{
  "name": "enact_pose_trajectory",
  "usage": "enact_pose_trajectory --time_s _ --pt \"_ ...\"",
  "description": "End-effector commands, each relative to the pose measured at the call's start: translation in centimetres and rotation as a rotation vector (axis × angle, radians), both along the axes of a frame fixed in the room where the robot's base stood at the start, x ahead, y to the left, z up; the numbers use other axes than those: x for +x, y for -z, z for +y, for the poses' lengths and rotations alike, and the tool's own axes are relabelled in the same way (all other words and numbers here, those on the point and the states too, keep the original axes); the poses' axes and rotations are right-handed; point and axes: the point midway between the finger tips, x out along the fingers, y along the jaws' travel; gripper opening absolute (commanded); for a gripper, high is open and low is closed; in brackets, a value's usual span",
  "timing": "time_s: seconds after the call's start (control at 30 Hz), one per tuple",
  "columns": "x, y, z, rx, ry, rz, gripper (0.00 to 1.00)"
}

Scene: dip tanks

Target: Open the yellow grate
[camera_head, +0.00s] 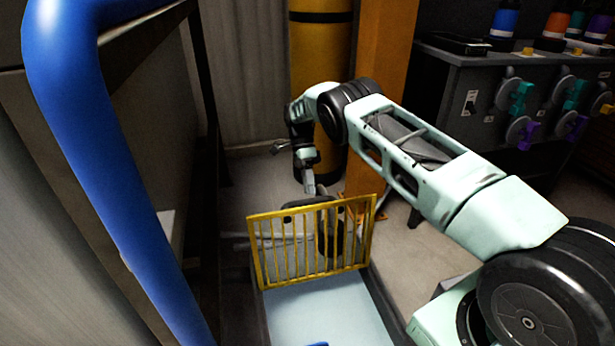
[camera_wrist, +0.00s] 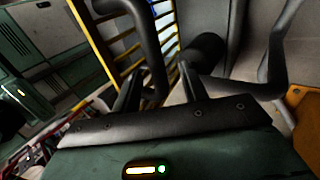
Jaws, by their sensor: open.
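The yellow grate (camera_head: 312,277) stands roughly upright at the far end of a pale tank top in the head view. Its yellow frame also shows at the upper left of the wrist view (camera_wrist: 91,32), with bars slanting across.
A thick blue pipe (camera_head: 95,150) runs along the left. A yellow cylinder (camera_head: 318,60) and an orange post (camera_head: 382,90) stand behind my arm. A dark cabinet (camera_head: 455,125) with coloured knobs and bottles is at the right. Grey floor (camera_head: 415,255) shows right of the tank.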

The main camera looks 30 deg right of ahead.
Motion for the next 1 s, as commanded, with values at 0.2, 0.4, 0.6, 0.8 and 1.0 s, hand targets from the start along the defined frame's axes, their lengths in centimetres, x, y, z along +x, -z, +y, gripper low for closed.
enact_pose_trajectory --time_s 0.2,0.4,0.6,0.8,1.0 --pt "1.4 -1.7 -0.3 0.0 0.0 -0.001 0.43" --pt "1.8 -2.5 -0.4 0.0 0.0 0.001 0.43" --pt "1.9 -2.7 -0.5 0.0 0.0 0.001 0.43" --pt "1.9 -2.7 -0.4 0.0 0.0 0.001 0.43" --pt "1.9 -2.8 -0.3 0.003 -0.004 -0.002 0.43"
